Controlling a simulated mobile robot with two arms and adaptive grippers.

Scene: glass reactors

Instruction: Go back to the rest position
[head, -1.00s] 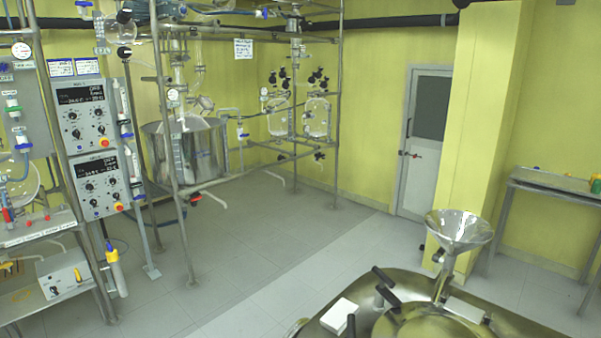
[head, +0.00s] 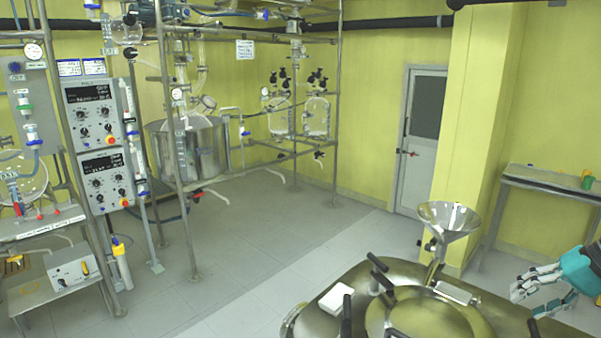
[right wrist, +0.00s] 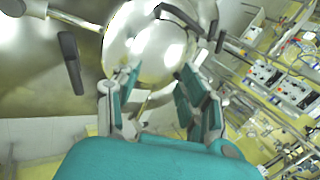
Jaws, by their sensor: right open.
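My right gripper (head: 524,298) is at the right edge of the head view, with grey fingers and a teal body, at the right side of the steel vessel top. Its fingers are apart and nothing is between them. In the right wrist view the open fingers (right wrist: 157,100) show against the shiny vessel top behind. I cannot tell how close they are to the metal. My left gripper is not in view.
The steel vessel (head: 375,300) has a round lid (head: 425,315), black handles, a white block (head: 336,297) and a metal funnel (head: 448,220). Control panels (head: 97,115) and pipe frames stand left. A bench (head: 550,181) stands right. Mid-left floor (head: 265,240) is clear.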

